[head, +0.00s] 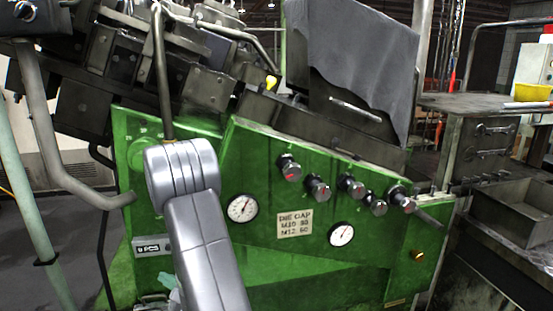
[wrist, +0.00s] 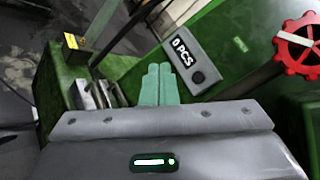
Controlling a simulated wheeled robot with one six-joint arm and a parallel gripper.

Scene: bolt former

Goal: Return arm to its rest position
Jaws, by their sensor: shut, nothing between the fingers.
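My gripper (wrist: 160,70) shows in the wrist view with its two pale green fingers side by side, shut and empty. In the head view my grey arm crosses the front of the green machine (head: 270,160) and runs down out of the bottom edge. A small pale green bit of my gripper (head: 173,297) shows beside the arm there; the rest is hidden. The counter box reading "0 PCS" (head: 152,246) is left of my arm. It also shows in the wrist view (wrist: 190,60), just right of the fingertips and apart from them in the picture.
Metal pieces (wrist: 97,94) stand in a green holder left of my fingers, near a yellow tag (wrist: 75,42). A red handwheel (wrist: 300,45) is at the right. Knobs (head: 318,187) and gauges (head: 243,208) line the panel. A grey pipe (head: 75,185) bends at the left.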

